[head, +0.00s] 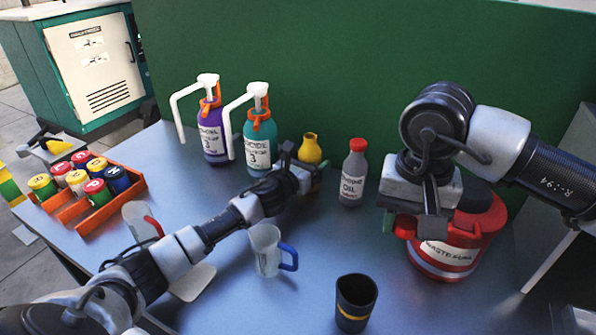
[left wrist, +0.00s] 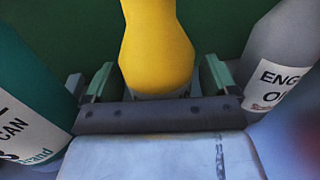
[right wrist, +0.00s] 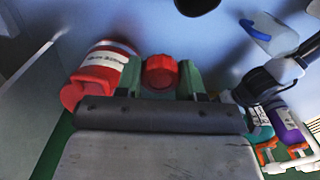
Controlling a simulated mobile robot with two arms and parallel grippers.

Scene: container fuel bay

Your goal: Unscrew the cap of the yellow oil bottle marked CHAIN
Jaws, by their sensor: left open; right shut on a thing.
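The yellow bottle (head: 310,150) stands upright at the back of the table, its narrow neck showing no cap. My left gripper (head: 305,175) is open around its lower body. In the left wrist view the yellow bottle (left wrist: 158,50) is between the green fingers, with small gaps at its sides. Its marking is hidden. My right gripper (head: 412,225) is raised in front of the waste fuel can, shut on a red cap. In the right wrist view this ribbed red cap (right wrist: 160,73) sits between the fingers.
The grey engine oil bottle (head: 352,175) with its own red cap stands right of the yellow bottle. Teal (head: 260,140) and purple (head: 213,140) pump bottles stand left. The red waste fuel can (head: 440,262), a jug (head: 266,250) and a black cup (head: 354,303) are nearby.

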